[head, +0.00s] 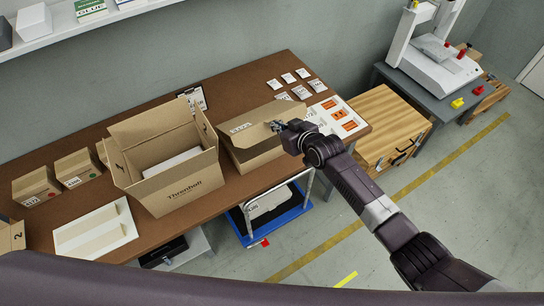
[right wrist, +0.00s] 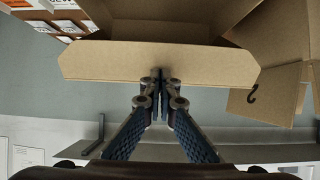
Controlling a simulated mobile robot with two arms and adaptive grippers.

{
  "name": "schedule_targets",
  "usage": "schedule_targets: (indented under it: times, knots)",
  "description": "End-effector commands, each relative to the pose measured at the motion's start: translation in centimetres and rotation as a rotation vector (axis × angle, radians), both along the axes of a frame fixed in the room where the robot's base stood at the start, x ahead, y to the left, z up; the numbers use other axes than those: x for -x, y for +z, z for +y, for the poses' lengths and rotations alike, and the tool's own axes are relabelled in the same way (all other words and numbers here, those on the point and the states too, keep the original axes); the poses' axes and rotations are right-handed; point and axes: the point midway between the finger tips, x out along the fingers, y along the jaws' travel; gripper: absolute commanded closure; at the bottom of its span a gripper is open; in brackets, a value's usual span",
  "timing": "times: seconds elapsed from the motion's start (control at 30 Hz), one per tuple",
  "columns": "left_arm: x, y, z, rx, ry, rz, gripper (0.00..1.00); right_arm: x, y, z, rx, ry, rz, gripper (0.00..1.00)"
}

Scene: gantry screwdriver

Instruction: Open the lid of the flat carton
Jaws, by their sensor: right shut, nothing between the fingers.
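The flat carton (head: 258,152) is a low brown cardboard box on the brown table, right of the big open carton. Its lid (head: 245,122) shows as a broad pale brown panel with a white label. My right gripper (head: 277,126) is at the lid's right part, partly covering it. In the right wrist view the gripper (right wrist: 160,82) is shut and empty, its tips at the edge of a cardboard flap (right wrist: 160,62) with slanted ends. I cannot tell whether they touch, or how far the lid is raised. My left gripper is not in view.
A large open carton (head: 182,196) stands close on the left. A white tray with orange cards (head: 338,114) and several small packets (head: 288,78) lie right and behind. A wooden crate (head: 385,118) stands beyond the table's right end. A blue trolley (head: 273,226) is below the front edge.

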Motion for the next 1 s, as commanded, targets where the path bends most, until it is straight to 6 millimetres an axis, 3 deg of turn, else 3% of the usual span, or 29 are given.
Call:
schedule_targets:
  times: [0.3,0.77,1.0]
  knots:
    - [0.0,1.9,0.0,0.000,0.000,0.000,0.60,-1.9,3.3,1.4,0.028,0.000,0.039,1.00]
    - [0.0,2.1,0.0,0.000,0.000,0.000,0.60,-2.3,3.8,1.7,0.038,0.000,0.052,1.00]
    - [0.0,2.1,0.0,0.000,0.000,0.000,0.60,-3.9,5.4,2.8,0.055,0.001,0.074,1.00]
